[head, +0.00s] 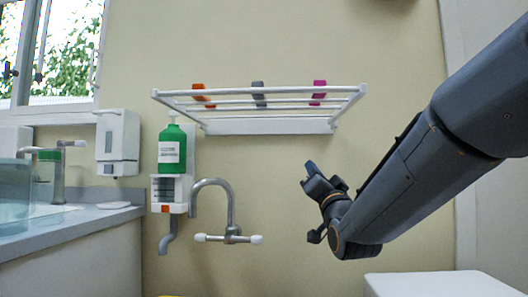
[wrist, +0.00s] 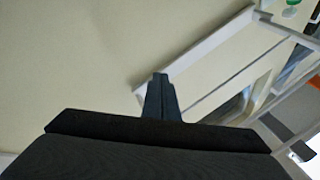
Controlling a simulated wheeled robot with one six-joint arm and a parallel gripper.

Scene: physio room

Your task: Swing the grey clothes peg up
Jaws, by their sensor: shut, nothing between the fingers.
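The grey clothes peg (head: 259,94) is at the middle of the white wall rack (head: 258,126), between an orange peg (head: 203,96) and a magenta peg (head: 318,93). It hangs downward behind the rack's front bars, which partly cover it. My gripper (head: 310,168) is below the rack and to the right of the grey peg, apart from both. In the wrist view my gripper (wrist: 160,78) has its fingers together with nothing between them.
A green bottle (head: 172,150) stands on a wall holder left of the rack. A curved tap (head: 231,205) is below the rack. A white surface (head: 440,284) is at lower right. The wall between the tap and my arm is clear.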

